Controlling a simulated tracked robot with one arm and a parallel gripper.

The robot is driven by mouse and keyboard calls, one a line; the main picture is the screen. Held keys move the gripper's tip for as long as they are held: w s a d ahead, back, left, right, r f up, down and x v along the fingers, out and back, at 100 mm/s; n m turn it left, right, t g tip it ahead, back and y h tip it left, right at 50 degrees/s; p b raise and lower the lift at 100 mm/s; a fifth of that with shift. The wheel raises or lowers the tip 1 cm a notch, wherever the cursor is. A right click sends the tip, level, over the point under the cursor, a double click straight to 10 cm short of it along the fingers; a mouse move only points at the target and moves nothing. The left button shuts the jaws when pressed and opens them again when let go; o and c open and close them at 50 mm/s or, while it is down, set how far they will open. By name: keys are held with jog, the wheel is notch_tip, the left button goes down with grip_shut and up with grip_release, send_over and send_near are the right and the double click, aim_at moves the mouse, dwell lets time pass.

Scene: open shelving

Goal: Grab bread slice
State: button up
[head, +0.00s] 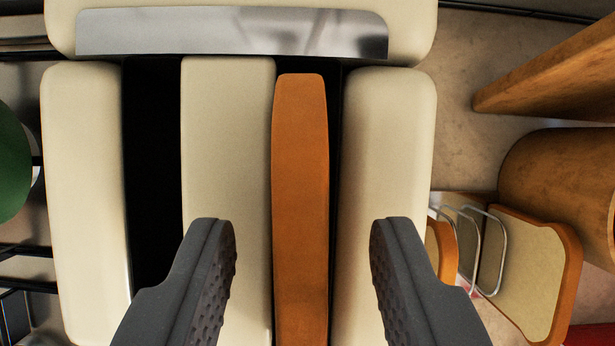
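A bread slice (300,200) with an orange-brown crust stands on edge in the right slot of a cream toaster (228,170), seen from above. It sticks up between the toaster's middle and right walls, and its lower end runs out of the picture. My gripper (303,245) is open and empty. One dark finger is to the left of the slice over the middle wall, the other to its right over the right wall. Neither finger touches the slice in the picture; how far above it they are I cannot tell.
The toaster's left slot (152,180) looks dark and empty. A silvery plate (232,32) lies along the toaster's far end. To the right, more bread slices (530,270) stand in a wire rack (490,250) beside wooden objects (565,185). A green round thing (12,165) is at the left edge.

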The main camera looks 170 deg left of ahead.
jog(key=shift+w+f, duration=0.25)
jog(key=shift+f, duration=0.2)
jog(key=shift+f+b, duration=0.25)
jog(key=shift+b, duration=0.05)
dwell(0.3)
grip_shut()
